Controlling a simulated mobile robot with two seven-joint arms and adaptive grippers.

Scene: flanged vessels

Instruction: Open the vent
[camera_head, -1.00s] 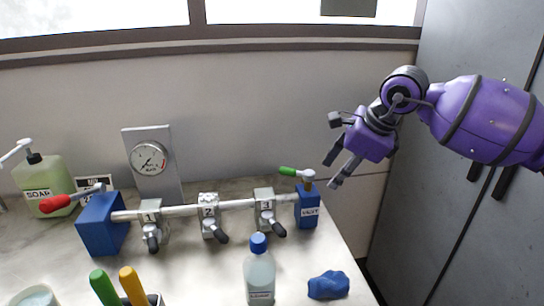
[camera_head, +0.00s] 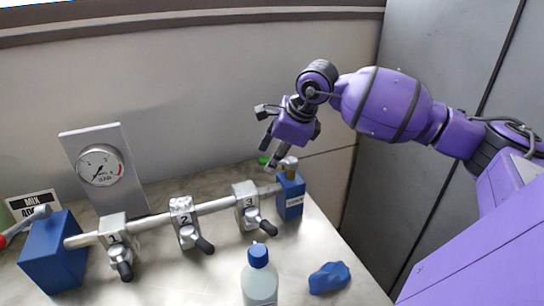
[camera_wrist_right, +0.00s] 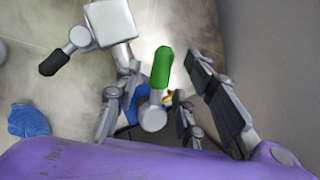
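The vent is a blue block (camera_head: 291,196) at the right end of the horizontal pipe, with a metal stem on top. Its green-tipped handle (camera_head: 264,160) points left and is mostly behind my right fingers in the head view. My right gripper (camera_head: 269,154) hangs fingers-down just above the handle. In the right wrist view the green handle (camera_wrist_right: 163,68) lies between the spread fingers, with gaps on both sides. The gripper is open and holds nothing. My left gripper is out of view.
Valves 3 (camera_head: 247,194), 2 (camera_head: 184,214) and 1 (camera_head: 114,232) sit along the pipe with dark handles. A gauge panel (camera_head: 129,190) stands behind. Grey cabinets (camera_head: 430,60) stand at right.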

